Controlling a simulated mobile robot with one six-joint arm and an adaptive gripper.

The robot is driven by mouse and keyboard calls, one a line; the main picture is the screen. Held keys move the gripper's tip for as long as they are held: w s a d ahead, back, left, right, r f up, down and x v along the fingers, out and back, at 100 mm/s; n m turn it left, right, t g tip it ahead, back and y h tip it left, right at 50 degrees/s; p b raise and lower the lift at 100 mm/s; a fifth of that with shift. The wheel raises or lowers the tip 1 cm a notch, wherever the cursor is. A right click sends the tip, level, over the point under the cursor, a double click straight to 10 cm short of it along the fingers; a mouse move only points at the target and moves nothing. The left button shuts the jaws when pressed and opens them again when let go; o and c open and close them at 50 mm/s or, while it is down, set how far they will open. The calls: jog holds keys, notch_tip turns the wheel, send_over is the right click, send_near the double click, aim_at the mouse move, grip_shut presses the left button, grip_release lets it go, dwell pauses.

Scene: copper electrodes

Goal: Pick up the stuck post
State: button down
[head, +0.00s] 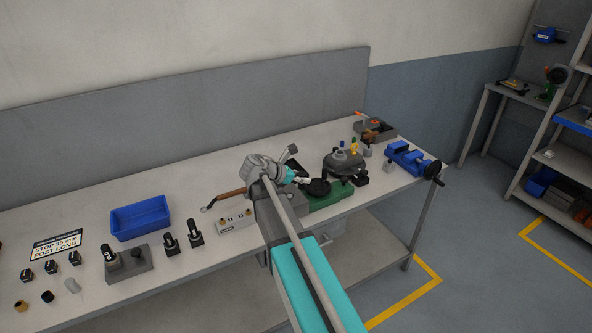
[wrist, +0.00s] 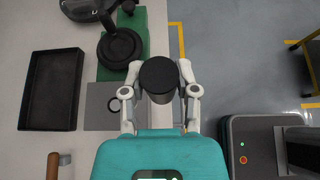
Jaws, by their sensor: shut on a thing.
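My gripper (wrist: 160,68) is shut on a dark cylindrical post (wrist: 158,76), seen nearly end-on with a round black top and a greyer side below. A pale finger lies along each side of it. I cannot tell from the wrist view whether its lower end touches anything. In the head view my gripper (head: 301,180) is over the right half of the bench, by a green base (head: 328,199), and my arm hides much of that spot. The green base with a round black disc (wrist: 120,47) also shows in the wrist view, just left of the held post.
A black tray (wrist: 25,100) and a brown handle (wrist: 53,167) lie to the left in the wrist view. A blue bin (head: 140,219), upright black posts (head: 195,233) and a grey block (head: 130,266) stand left on the bench. A blue vise (head: 408,160) is at the right end.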

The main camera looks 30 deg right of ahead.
jog(key=s, duration=0.1)
jog(key=s+r+p, duration=0.1)
jog(key=s, duration=0.1)
jog(key=s+r, duration=0.1)
jog(key=shift+s, duration=0.2)
jog(key=shift+d, duration=0.1)
dwell(0.5)
